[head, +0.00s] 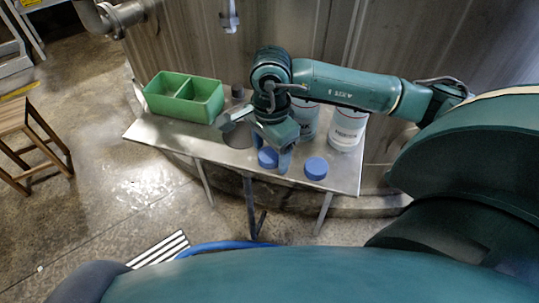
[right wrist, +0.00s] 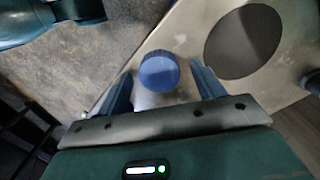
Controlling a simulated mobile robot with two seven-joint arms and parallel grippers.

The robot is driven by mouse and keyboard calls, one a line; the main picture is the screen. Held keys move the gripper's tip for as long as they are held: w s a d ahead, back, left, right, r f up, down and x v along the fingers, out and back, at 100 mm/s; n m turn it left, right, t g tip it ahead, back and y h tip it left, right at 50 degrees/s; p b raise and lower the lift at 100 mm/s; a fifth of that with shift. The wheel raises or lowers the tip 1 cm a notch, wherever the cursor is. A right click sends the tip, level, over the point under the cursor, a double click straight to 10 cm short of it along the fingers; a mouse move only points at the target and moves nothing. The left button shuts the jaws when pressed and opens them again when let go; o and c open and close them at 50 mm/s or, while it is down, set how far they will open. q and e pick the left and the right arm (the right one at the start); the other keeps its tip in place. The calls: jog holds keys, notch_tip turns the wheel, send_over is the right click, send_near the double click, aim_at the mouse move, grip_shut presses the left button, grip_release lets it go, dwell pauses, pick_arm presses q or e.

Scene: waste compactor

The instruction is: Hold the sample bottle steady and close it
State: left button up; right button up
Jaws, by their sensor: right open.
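A blue cap-like round piece (head: 268,157) is near the table's front edge, partly hidden by my right gripper (head: 262,146). In the right wrist view a blue round top (right wrist: 160,72) shows between the two spread fingers, with a gap on each side. My right gripper is open, and I cannot tell how high it is above the piece. A second blue cap (head: 315,168) stands to the right on the table. Two white labelled containers (head: 347,128) stand behind, one partly hidden by my right arm. I cannot tell which piece is the sample bottle. My left gripper is not visible.
The metal table (head: 150,131) carries a green two-part bin (head: 184,97) at the left. A dark round area (right wrist: 243,41) lies beside the blue top in the right wrist view. A large metal tank wall (head: 190,35) rises behind. A wooden stool (head: 22,115) stands far left.

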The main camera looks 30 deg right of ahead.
aim_at(270, 154)
jog(key=shift+c, duration=0.2)
jog(key=c, duration=1)
